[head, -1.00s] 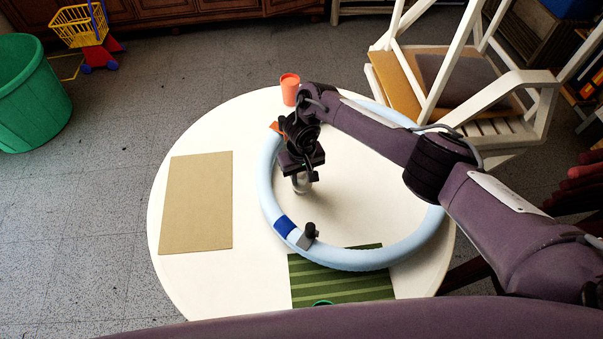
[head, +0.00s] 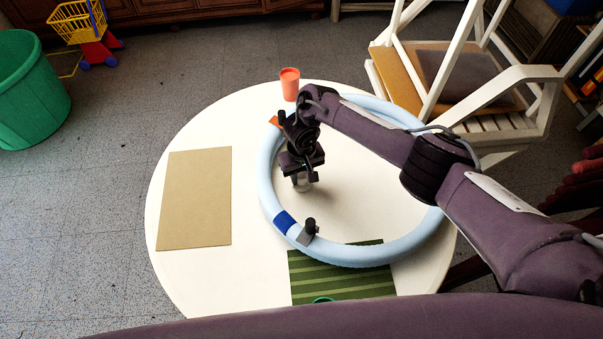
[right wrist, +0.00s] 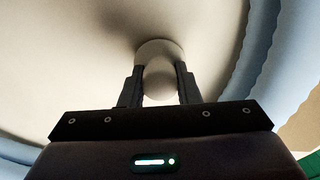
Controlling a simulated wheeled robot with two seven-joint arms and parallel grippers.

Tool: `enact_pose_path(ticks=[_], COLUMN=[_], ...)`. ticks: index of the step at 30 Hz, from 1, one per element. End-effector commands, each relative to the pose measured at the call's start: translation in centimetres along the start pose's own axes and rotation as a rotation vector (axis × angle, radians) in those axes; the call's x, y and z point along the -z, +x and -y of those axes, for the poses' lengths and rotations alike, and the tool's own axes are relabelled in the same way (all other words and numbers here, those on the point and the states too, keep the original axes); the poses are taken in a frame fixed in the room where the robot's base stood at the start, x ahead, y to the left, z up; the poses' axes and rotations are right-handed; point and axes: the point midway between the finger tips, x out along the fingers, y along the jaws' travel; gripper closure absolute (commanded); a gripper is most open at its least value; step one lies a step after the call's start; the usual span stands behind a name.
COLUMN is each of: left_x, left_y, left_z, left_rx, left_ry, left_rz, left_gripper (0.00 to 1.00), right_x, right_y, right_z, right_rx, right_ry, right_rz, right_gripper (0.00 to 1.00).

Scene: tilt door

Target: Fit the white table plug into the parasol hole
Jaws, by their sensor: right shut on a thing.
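My right gripper (head: 302,172) points down over the middle of the round white table (head: 190,280), inside the pale blue ring. It is shut on the white table plug (right wrist: 160,72), which shows as a pale rounded piece between the two dark fingers in the right wrist view. In the head view only a small part of the plug (head: 302,185) shows below the gripper. The plug is at or just above the tabletop; I cannot tell whether it touches. I cannot make out the parasol hole. My left gripper is out of view.
The pale blue ring (head: 268,190) lies on the table around my gripper. An orange cup (head: 289,84) stands at the far edge. A brown board (head: 195,200) lies left and a green striped mat (head: 340,285) in front. A white wooden chair (head: 500,95) stands behind right.

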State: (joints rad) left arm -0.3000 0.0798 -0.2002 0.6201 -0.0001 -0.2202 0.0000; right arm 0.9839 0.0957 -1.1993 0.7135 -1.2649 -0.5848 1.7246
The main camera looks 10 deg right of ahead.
Motion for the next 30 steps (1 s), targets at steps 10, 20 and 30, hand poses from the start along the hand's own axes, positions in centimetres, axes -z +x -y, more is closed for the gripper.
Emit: enact_pose_path(ticks=[10, 20, 30], left_x=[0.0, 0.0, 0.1], left_y=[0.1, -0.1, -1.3], left_z=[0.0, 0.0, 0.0], left_rx=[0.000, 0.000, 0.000], left_ry=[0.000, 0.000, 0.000], left_rz=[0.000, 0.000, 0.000], left_gripper=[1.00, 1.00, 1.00], right_x=[0.0, 0.0, 0.1], right_y=[0.2, -0.8, -6.5], right_z=[0.0, 0.0, 0.0], right_rx=[0.000, 0.000, -0.001], right_ry=[0.000, 0.000, -0.001], right_rz=[0.000, -0.001, -0.002], right_gripper=[0.45, 0.45, 0.45])
